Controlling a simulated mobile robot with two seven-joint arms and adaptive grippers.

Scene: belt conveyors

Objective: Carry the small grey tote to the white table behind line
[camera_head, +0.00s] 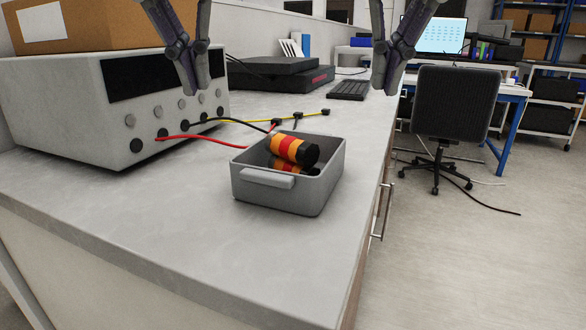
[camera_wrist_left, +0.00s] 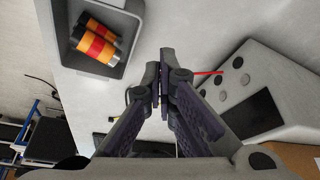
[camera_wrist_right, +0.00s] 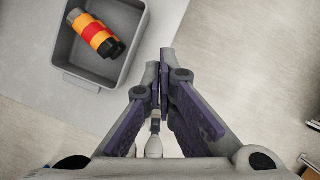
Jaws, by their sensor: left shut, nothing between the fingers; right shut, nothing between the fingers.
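The small grey tote (camera_head: 310,196) stands upright on the grey bench top, close to the bench's right edge, with a handle on its near side. Inside lie striped orange, red and black cylinders (camera_head: 288,149); at least two show. My left gripper (camera_head: 195,90) is shut and empty, above and to the left of the tote. My right gripper (camera_head: 386,92) is shut and empty, above and to the right, past the bench edge. The tote also shows in the left wrist view (camera_wrist_left: 131,39) and in the right wrist view (camera_wrist_right: 130,55). Neither gripper touches it.
A bench instrument (camera_head: 120,110) with a carton (camera_head: 95,25) on top stands at the left. Red, black and yellow leads (camera_head: 245,123) lie behind the tote. Black equipment (camera_head: 275,75) and a keyboard (camera_head: 348,90) sit farther back.

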